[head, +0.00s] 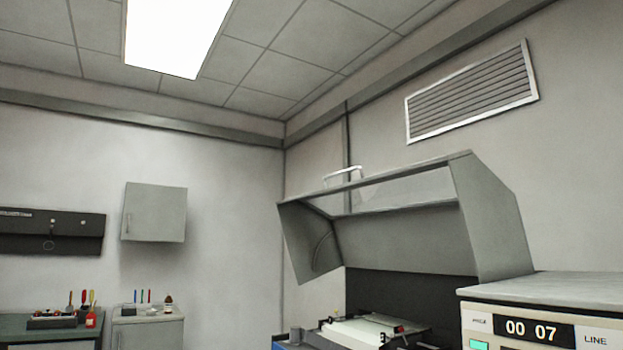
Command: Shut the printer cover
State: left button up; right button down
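The printer cover (487,215) is grey with a clear window and stands raised above the printer. A light-coloured handle (343,174) sits on its upper front edge. Below it, the printer (375,331) shows its open inside with pale paper and dark parts; its lower body is cut off by the bottom of the head view. Neither of my grippers is in the head view.
A cream machine (560,293) with a display reading 00 07 stands close at the right of the printer. At the left are a green-topped bench (30,328) with tools, a small cabinet (150,335) and a wall cabinet (154,212). The space before the cover looks clear.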

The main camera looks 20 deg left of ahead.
aim_at(479, 232)
jog(key=u, duration=1.3)
jog(key=i, duration=2.1)
jog(key=z, duration=2.15)
